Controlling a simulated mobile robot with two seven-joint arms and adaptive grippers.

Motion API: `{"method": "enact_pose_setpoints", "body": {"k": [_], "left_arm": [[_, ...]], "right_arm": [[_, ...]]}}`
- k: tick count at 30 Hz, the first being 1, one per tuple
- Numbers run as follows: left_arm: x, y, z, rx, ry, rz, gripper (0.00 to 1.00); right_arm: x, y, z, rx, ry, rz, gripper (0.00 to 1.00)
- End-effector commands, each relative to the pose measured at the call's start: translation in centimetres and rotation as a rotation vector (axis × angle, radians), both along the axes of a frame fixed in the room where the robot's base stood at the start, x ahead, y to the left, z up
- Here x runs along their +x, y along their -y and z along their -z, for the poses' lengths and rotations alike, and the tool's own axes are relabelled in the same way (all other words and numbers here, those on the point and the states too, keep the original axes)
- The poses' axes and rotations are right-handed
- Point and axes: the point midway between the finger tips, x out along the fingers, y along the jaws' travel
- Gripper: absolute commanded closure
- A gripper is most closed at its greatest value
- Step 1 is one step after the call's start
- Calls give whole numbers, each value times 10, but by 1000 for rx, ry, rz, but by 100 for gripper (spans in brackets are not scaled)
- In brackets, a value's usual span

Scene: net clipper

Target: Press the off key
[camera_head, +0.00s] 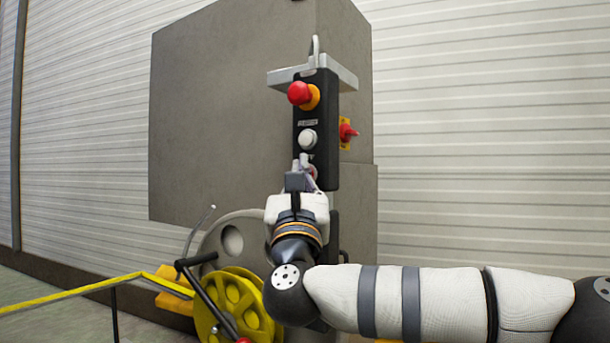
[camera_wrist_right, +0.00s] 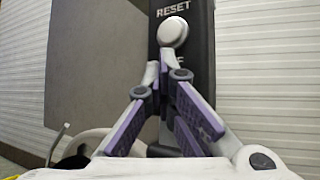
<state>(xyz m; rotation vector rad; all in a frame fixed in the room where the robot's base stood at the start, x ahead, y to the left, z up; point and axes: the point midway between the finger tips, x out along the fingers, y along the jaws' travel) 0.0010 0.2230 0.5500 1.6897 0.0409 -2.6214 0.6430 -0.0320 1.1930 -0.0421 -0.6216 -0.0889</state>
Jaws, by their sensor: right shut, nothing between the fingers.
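A black control box (camera_head: 316,115) hangs upright on the grey machine. It carries a red mushroom button on a yellow collar (camera_head: 302,95) at the top and a white button (camera_head: 308,139) below. In the wrist view the white button (camera_wrist_right: 173,32) sits under the word RESET. Under it, part of a label ending in F shows behind my fingers. A bit of a red key (camera_head: 313,172) shows beside my fingers in the head view; the rest is hidden. My right gripper (camera_head: 303,161) is shut and empty, its tips (camera_wrist_right: 160,62) just below the white button. I cannot tell whether they touch the box. My left gripper is out of view.
A red switch on a yellow plate (camera_head: 347,133) sticks out on the right side of the machine (camera_head: 220,130). A yellow wheel with a crank (camera_head: 238,305) and a yellow rail (camera_head: 80,290) stand low at the left. Room to the right of the machine is free.

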Motion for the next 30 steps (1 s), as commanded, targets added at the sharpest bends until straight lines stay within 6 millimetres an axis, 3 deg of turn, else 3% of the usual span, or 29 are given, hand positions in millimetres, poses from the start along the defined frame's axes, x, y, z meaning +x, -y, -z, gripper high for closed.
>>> {"method": "enact_pose_setpoints", "body": {"k": [20, 30], "left_arm": [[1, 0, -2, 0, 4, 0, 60], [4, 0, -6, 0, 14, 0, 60]], "right_arm": [[-15, -11, 0, 0, 0, 0, 100], [-42, -31, -1, 0, 0, -3, 100]]}}
